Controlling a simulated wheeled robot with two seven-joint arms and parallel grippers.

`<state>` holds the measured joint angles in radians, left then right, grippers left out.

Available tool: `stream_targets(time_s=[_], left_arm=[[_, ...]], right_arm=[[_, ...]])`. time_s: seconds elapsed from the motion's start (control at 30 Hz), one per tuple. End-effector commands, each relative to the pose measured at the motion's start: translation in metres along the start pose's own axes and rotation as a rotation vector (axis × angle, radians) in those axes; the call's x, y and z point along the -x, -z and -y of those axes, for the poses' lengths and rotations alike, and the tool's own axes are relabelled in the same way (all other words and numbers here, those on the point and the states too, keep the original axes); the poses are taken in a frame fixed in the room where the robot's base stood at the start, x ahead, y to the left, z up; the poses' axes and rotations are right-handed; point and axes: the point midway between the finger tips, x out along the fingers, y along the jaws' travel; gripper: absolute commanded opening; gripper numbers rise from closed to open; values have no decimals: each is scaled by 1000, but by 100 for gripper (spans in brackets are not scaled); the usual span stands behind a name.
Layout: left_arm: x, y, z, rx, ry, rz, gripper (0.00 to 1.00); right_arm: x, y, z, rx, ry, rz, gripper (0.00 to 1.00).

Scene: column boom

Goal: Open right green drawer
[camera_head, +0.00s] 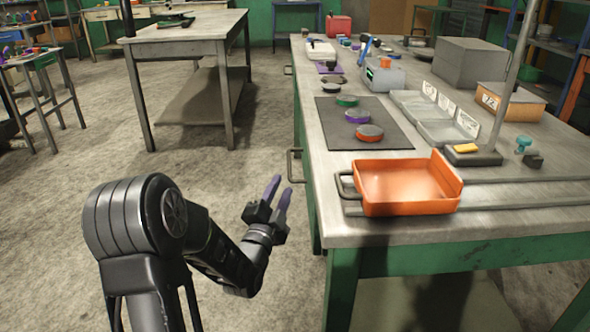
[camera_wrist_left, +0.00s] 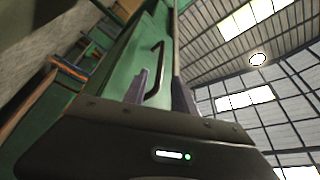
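The green drawer front under the near worktop is seen edge-on in the head view, with its dark bar handle (camera_head: 291,165) sticking out to the left. In the left wrist view the same kind of dark handle (camera_wrist_left: 155,72) stands out from a green face (camera_wrist_left: 122,68). My left gripper (camera_head: 278,194) is open and empty, its two purple fingers apart, just short of the handle in the head view. In the left wrist view the handle shows between the fingers (camera_wrist_left: 160,92); I cannot tell whether they touch it. The drawer looks shut. My right gripper is not in view.
An orange tray (camera_head: 408,184) stands near the worktop's front edge, with its dark handle over the left side. A dark mat (camera_head: 345,138) with several discs lies behind it. Another table (camera_head: 185,38) stands back left.

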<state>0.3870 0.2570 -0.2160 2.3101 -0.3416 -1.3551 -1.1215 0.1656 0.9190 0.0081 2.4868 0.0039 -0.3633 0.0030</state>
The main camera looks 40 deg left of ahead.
Motion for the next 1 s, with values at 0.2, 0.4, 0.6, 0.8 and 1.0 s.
stream_targets(time_s=[0.2, 0.4, 0.6, 0.8, 1.0], left_arm=[[-1, 0, -1, 2, -1, 1, 33], [-17, 0, -1, 2, 0, 0, 33], [-48, 0, -2, 2, -2, -1, 33], [-72, 0, -2, 3, -2, 1, 33], [-78, 0, -1, 4, -3, 1, 33]], right_arm=[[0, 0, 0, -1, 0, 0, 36], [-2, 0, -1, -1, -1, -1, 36], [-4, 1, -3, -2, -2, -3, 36], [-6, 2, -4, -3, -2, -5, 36], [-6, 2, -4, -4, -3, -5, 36]])
